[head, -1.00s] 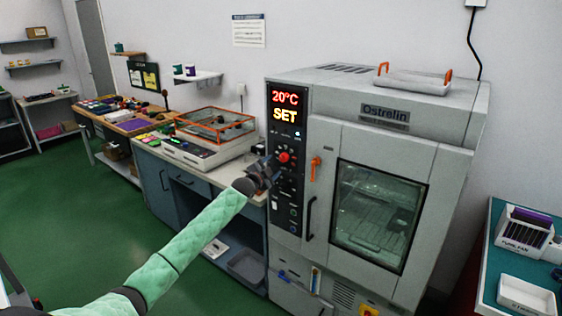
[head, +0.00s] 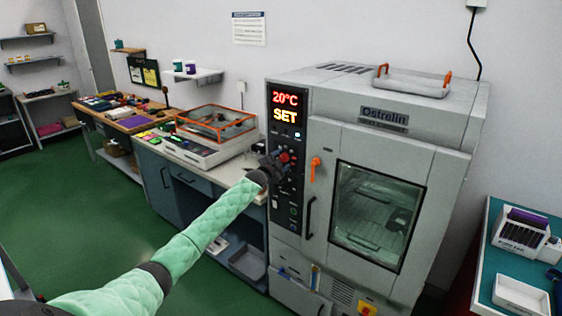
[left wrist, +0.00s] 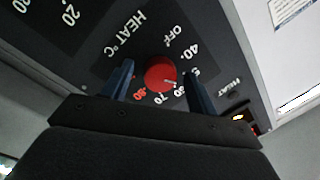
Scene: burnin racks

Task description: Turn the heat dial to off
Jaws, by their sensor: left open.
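The red heat dial (left wrist: 161,74) is on the black control panel, with OFF, 40, 60, 70 and 80 among the marks around it. Its pale pointer mark faces toward the 60 side, not OFF. In the head view the red dial (head: 286,157) is partly covered by my gripper. My left gripper (left wrist: 158,69) is open, one finger on each side of the dial; I cannot tell whether they touch it. In the head view my left gripper (head: 277,165) is at the panel. My right gripper is not in view.
The grey oven cabinet (head: 455,165) has a display (head: 285,106) reading 20°C and SET. An orange latch (head: 315,168) and a black door handle (head: 309,218) are right of the panel. A bench (head: 208,176) stands to the left. The green floor in front is open.

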